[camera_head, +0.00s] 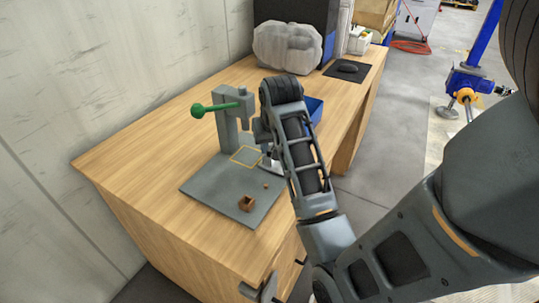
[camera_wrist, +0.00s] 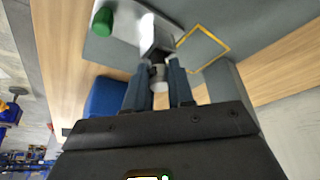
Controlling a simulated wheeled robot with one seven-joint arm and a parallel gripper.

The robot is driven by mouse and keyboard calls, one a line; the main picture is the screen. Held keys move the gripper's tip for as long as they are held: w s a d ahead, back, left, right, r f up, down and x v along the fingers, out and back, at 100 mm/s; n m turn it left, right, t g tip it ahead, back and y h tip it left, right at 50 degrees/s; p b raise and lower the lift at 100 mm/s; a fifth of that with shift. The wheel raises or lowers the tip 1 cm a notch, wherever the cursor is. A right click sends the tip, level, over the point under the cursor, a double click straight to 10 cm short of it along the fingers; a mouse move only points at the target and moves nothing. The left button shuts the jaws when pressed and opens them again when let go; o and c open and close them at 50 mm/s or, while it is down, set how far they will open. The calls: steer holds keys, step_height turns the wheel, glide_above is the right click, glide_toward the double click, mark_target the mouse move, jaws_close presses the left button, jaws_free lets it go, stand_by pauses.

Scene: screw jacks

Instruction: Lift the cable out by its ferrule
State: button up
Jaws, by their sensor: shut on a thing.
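My gripper (camera_wrist: 159,68) points at the work surface in the wrist view, its two dark fingers closed on a small pale metal piece, which I take to be the ferrule (camera_wrist: 158,75). A grey block-like part (camera_wrist: 157,38) is right at the fingertips. I cannot tell whether it touches the ferrule. No length of cable can be made out. In the head view my gripper (camera_head: 266,142) is beside the press, low over the right side of its plate, and my arm hides the ferrule.
A grey press (camera_head: 228,130) with a green-knobbed lever stands on a grey base plate (camera_head: 215,185). A yellow square outline, a brown block (camera_head: 246,203) and a small brown piece (camera_head: 266,185) are on it. A green cylinder (camera_wrist: 103,21) sits on a pale plate. A blue bin (camera_head: 314,108) is close behind.

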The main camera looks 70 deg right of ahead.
jaws_close()
steer(key=shift+r, duration=0.15)
steer(key=shift+r, duration=0.25)
step_height(320, 180, up, 4)
steer(key=shift+f+p, duration=0.25)
steer(key=shift+p, duration=0.1)
steer(key=s+d+r+p, duration=0.3)
steer(key=s+d+r, duration=0.3)
steer(key=s+d, duration=0.2)
steer(key=shift+s+r, duration=0.3)
steer(key=shift+r, duration=0.1)
steer(key=shift+p, duration=0.4)
